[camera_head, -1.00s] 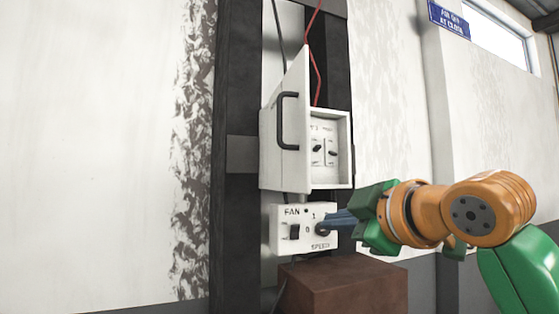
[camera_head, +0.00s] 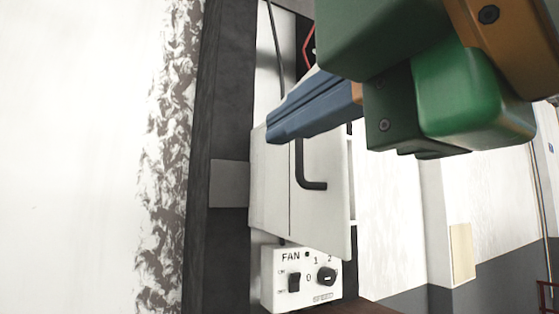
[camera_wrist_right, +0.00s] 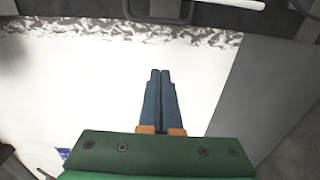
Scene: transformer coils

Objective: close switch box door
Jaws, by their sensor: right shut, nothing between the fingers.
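The switch box door (camera_head: 332,215) is a white panel with a black bar handle (camera_head: 312,183) on its outer face. In the head view it covers the box's inside; I cannot tell whether it is ajar or flush. Its right lower corner reaches toward the camera. My right gripper (camera_head: 275,130) crosses in front of the upper part of the door, above the handle, its blue fingers pointing left. Contact with the door cannot be seen. My left gripper is not in view.
A white fan switch panel (camera_head: 300,280) with a rocker and a knob sits below the box. A brown block's top (camera_head: 350,307) shows at the bottom.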

